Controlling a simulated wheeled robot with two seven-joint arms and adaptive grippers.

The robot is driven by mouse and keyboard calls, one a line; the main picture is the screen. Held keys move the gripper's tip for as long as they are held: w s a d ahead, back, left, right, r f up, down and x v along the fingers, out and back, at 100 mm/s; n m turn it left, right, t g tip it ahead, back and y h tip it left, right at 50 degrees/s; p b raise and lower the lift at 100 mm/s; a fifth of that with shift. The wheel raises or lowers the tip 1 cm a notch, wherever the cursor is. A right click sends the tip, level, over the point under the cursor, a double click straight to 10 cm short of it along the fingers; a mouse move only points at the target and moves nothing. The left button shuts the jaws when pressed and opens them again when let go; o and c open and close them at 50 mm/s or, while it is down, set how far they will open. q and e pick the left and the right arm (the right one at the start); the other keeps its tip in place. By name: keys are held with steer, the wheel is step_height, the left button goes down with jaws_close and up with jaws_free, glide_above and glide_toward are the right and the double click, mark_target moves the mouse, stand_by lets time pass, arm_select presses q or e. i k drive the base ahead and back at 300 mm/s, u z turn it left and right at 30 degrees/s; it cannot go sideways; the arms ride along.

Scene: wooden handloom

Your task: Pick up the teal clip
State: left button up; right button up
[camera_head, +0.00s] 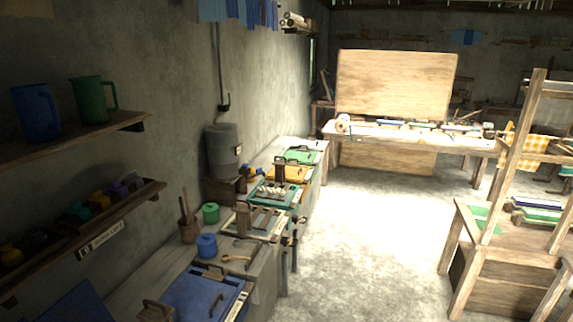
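I cannot make out a teal clip in the head view; at this distance small items blur together. A teal-green tray or frame (257,200) lies on the long bench along the left wall, with pale rounded items in it. Neither my left nor my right gripper shows in the view.
The long bench also holds a blue case (195,290), a blue pot (206,246), a green pot (211,213) and a yellow tray (289,173). A table (400,134) stands at the back, a wooden loom frame (500,262) at right. The floor (365,240) between is clear.

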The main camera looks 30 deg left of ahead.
mark_target(76, 210)
steer(key=u, duration=0.2)
steer(key=i, duration=1.5)
steer(key=u, duration=0.55)
